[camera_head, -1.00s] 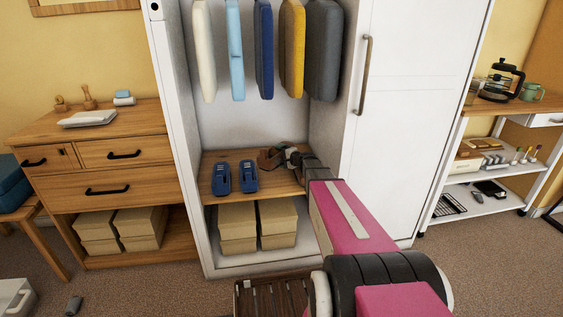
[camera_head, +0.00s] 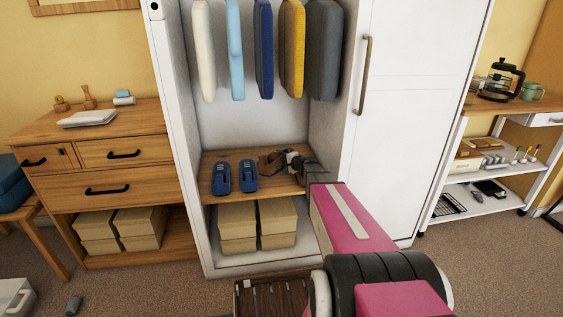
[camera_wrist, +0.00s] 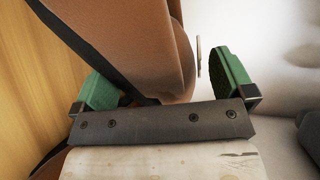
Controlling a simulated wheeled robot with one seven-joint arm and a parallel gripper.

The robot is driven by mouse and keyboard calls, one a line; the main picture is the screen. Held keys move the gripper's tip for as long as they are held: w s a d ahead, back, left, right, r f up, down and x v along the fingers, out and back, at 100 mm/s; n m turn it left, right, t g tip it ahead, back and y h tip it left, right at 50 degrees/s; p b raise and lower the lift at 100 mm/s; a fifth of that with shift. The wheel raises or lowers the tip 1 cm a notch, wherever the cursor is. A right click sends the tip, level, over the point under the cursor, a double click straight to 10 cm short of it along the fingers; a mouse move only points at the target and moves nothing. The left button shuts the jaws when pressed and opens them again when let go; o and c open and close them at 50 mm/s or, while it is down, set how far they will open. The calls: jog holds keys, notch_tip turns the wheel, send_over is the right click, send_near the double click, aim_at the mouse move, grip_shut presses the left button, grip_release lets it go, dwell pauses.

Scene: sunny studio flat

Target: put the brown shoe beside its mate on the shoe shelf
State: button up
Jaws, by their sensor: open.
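The brown shoe (camera_wrist: 130,40) fills the upper middle of the wrist view, between the two green fingers of my gripper (camera_wrist: 165,82). My gripper is open, with a clear gap between the shoe and the right finger. The left finger is close against the shoe; I cannot tell if it touches. In the head view my gripper (camera_head: 279,160) is inside the white wardrobe, low over the wooden shoe shelf (camera_head: 212,163), right of a pair of blue shoes (camera_head: 235,178). There the brown shoes are mostly hidden. Brown and dark material (camera_wrist: 48,165), perhaps the mate, shows at the wrist view's lower left.
The wardrobe's right inner wall (camera_head: 330,130) is close to my gripper. Cushion-like items (camera_head: 265,50) hang above. Cardboard boxes (camera_head: 258,225) stand below the shelf. The shelf is bare left of the blue shoes.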

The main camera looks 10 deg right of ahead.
jog(key=v, duration=1.1)
jog(key=s+a+f+n+g, duration=0.5)
jog(key=s+a+n+g, duration=0.2)
jog(key=s+a, duration=0.45)
jog(key=s+d+f+n+g+h, duration=0.2)
jog(key=s+h, duration=0.6)
jog(key=s, duration=0.8)
jog(key=d+n+g, duration=0.1)
jog(key=n+g, duration=0.1)
jog(key=g, duration=0.1)
jog(key=shift+d+f+n+g, duration=0.15)
jog(key=shift+d+n+g, duration=0.05)
jog(key=shift+n+g, duration=0.1)
